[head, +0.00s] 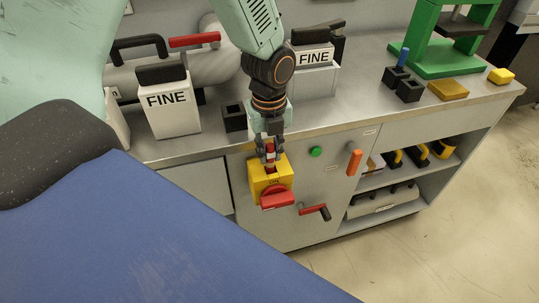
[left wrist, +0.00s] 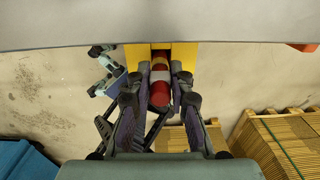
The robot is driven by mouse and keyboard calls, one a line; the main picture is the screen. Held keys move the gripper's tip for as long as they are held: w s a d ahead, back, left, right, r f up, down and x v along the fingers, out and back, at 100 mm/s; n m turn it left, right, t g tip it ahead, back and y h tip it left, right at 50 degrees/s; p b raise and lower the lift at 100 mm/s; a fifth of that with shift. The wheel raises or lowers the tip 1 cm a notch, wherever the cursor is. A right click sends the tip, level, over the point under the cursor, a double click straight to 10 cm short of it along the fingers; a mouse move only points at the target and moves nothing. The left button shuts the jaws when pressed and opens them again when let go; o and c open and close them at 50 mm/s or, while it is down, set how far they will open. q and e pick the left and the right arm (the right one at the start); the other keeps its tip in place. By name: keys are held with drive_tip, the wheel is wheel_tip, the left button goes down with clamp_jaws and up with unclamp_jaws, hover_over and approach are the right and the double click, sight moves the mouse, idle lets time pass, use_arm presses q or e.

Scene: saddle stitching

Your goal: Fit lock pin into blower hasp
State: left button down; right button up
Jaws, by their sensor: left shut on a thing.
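The lock pin (head: 270,150) is red with a pale band. It stands about upright between the fingers of my left gripper (head: 270,154), which is shut on it. The blower hasp appears to be the yellow block (head: 256,182) on the grey cabinet front, with a red handle (head: 277,199) low on it. The pin is at the top of the block; I cannot tell how deep its lower end sits. In the left wrist view the pin (left wrist: 160,92) lies between both fingers, its far end at a gap in the yellow block (left wrist: 183,55). My right gripper is not in view.
The steel bench top (head: 215,142) holds white FINE boxes (head: 170,105), black blocks and a green press (head: 425,55). A green button (head: 316,152), an orange handle (head: 354,162) and a red-gripped crank (head: 314,211) project right of the block. Open floor lies at the lower right.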

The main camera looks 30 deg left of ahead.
use_arm(q)
drive_tip(key=shift+f, duration=0.65)
drive_tip(key=shift+w+d, duration=0.15)
drive_tip(key=shift+f, duration=0.1)
drive_tip(key=c, duration=1.6)
unclamp_jaws()
drive_tip(key=o, duration=0.4)
